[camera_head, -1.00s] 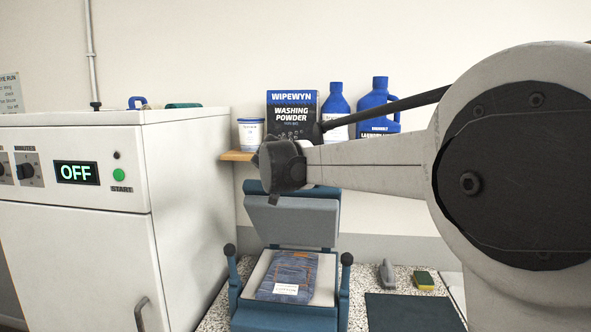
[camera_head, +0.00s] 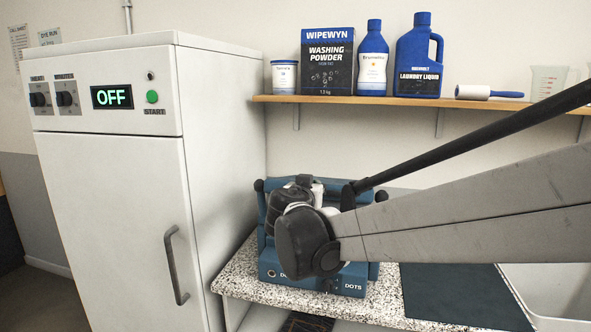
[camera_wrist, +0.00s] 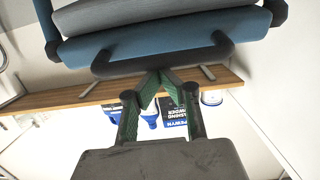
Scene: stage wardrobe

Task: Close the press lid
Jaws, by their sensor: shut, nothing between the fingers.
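The blue press (camera_head: 312,282) stands on the speckled counter, mostly hidden behind my arm in the head view. Its blue lid with a grey pad (camera_wrist: 150,48) fills the top of the wrist view, with a dark handle bar (camera_wrist: 105,69) along its edge. My gripper (camera_wrist: 161,77) is shut and empty. Its green-faced fingertips meet at the bar in the picture; I cannot tell whether they touch it. The lid's exact angle and the folded jeans in the press are hidden in the head view.
A white machine (camera_head: 110,200) reading OFF stands close on the left. A wooden shelf (camera_head: 430,103) with washing powder (camera_head: 327,62) and blue bottles runs above the press. A dark mat (camera_head: 455,295) and a sink (camera_head: 555,290) lie to the right.

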